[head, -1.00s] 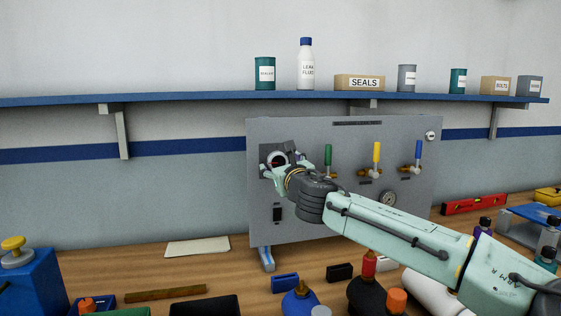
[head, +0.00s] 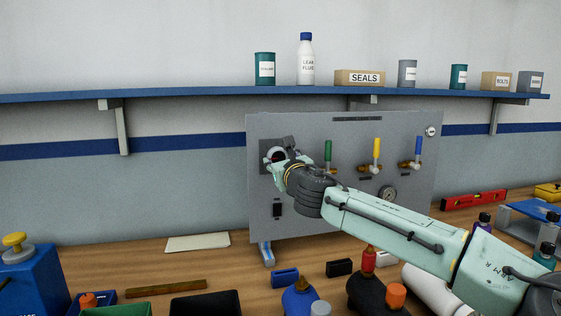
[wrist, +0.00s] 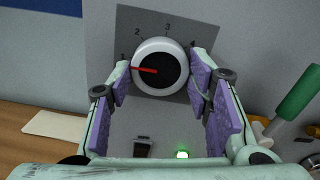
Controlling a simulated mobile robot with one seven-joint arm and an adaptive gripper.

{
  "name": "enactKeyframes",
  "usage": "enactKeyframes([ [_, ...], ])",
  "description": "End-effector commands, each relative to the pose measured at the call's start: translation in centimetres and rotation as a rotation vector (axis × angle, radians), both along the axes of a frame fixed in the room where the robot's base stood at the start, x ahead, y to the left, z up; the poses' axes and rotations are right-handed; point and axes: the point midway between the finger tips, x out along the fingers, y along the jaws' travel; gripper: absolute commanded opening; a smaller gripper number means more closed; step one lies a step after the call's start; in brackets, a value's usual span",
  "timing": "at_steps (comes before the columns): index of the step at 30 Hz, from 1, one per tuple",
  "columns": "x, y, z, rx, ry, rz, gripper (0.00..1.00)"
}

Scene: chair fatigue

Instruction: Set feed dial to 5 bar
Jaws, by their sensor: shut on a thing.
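The feed dial (wrist: 160,66) is a white-rimmed round knob with a black centre on a dark scale plate (wrist: 127,20). Its red pointer points left, just below the 1 mark. Scale marks 1, 2, 3 and 4 show; no 5 is visible, and the right side is partly covered by a finger. My gripper (wrist: 161,72) has its purple-padded fingers on the left and right of the dial and is shut on it. In the head view the dial (head: 275,153) is partly hidden behind my gripper (head: 274,162) at the grey panel's upper left.
The grey panel (head: 345,220) also carries green (head: 328,150), yellow (head: 376,148) and blue (head: 418,146) valve handles and a gauge (head: 388,193). A lit green lamp (wrist: 182,155) and a black switch (wrist: 142,149) sit below the dial. Bottles stand on the bench under my arm.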

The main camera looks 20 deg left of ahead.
Motion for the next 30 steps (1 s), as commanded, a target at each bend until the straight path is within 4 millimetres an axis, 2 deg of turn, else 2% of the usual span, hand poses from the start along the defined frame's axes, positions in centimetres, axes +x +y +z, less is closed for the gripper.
enactKeyframes([
  [3,-0.02,0.02,-0.01,0.000,0.000,0.001,0.18],
  [14,0.00,0.04,-0.05,0.061,0.043,0.001,0.18],
  [30,0.01,0.10,-0.04,0.440,0.299,0.001,0.18],
])
